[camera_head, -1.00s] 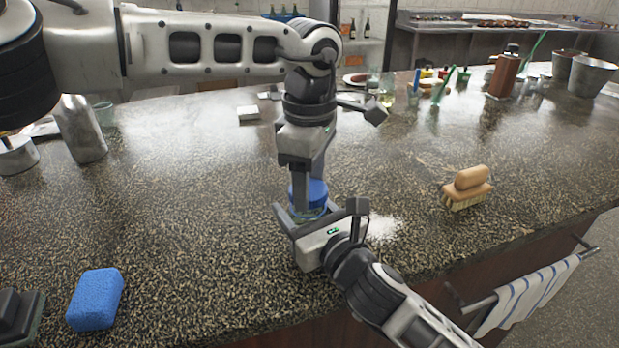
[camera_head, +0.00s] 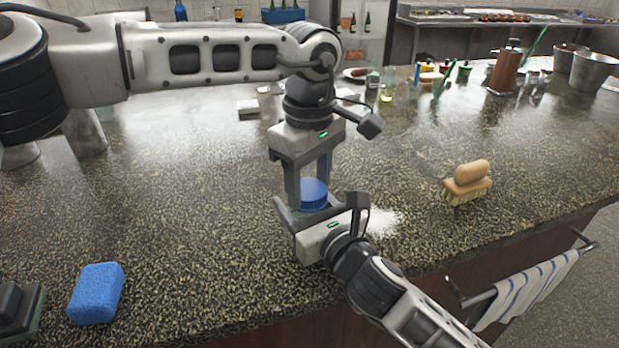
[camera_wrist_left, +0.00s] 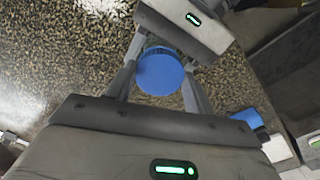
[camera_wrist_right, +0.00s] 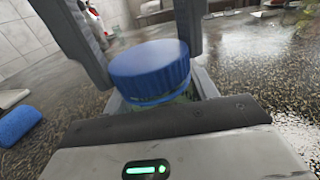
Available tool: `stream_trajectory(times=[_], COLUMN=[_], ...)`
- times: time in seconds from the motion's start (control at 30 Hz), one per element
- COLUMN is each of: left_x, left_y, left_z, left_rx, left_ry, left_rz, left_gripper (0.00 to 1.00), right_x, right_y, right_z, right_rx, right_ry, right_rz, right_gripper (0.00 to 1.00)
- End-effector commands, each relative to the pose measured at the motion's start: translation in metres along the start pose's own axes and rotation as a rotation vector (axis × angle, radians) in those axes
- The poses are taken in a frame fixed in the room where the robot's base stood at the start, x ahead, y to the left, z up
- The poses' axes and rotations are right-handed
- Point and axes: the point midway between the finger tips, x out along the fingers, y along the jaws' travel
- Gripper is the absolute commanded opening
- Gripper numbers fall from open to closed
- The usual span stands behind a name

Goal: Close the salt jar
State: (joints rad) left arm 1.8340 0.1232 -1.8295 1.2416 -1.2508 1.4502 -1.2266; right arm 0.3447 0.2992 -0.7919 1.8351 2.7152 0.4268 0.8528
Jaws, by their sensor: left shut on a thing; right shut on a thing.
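The salt jar's blue ridged lid (camera_head: 314,194) is on top of the jar, and it also shows in the left wrist view (camera_wrist_left: 160,72). In the right wrist view the lid (camera_wrist_right: 150,68) looks level, with a little of the clear jar (camera_wrist_right: 165,99) below it. My left gripper (camera_head: 310,198) reaches down from above, its fingers shut on the lid from both sides. My right gripper (camera_head: 318,212) comes in low from the front and is shut on the jar body. Most of the jar is hidden by the fingers and lid; whether the lid is tight cannot be told.
A blue sponge (camera_head: 96,293) lies at the front left and a wooden brush (camera_head: 467,184) to the right.

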Motion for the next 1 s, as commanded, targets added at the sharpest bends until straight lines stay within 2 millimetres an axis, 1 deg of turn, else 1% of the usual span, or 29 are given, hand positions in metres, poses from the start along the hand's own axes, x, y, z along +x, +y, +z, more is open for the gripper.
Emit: stream_trajectory(times=[0.03,0.1,0.4,0.5,0.6,0.7,0.77,1.0], left_x=[0.0007,0.0005,0.0006,0.0005,0.0004,0.0002,0.0001,-0.0001], left_y=[-0.0006,-0.0008,-0.0018,-0.0020,-0.0019,-0.0018,-0.0018,-0.0019], left_z=[0.0006,0.0005,-0.0004,-0.0012,-0.0015,-0.0019,-0.0020,-0.0020], left_rx=[0.127,0.313,1.090,1.332,1.524,1.649,1.690,1.713], left_ry=[-0.005,-0.004,-0.003,-0.001,-0.001,0.001,0.001,0.001], left_rz=[0.000,0.001,0.005,0.004,0.006,0.005,0.005,0.005], left_gripper=[0.31,0.31,0.31,0.31,0.31,0.31,0.31,0.31], right_x=[-0.0001,-0.0001,0.0000,0.0000,0.0000,0.0000,0.0000,0.0000], right_y=[-0.0002,-0.0001,-0.0002,-0.0002,-0.0002,-0.0002,-0.0003,-0.0003], right_z=[-0.0008,-0.0008,-0.0008,-0.0009,-0.0009,-0.0009,-0.0010,-0.0010], right_rx=[0.000,0.000,0.000,0.000,0.000,0.000,0.000,0.000], right_ry=[0.002,0.002,0.002,0.002,0.002,0.002,0.002,0.003], right_rz=[-0.001,0.000,-0.001,-0.001,-0.001,-0.001,-0.001,-0.001], right_gripper=[0.00,0.00,0.00,0.00,0.00,0.00,0.00,0.00])
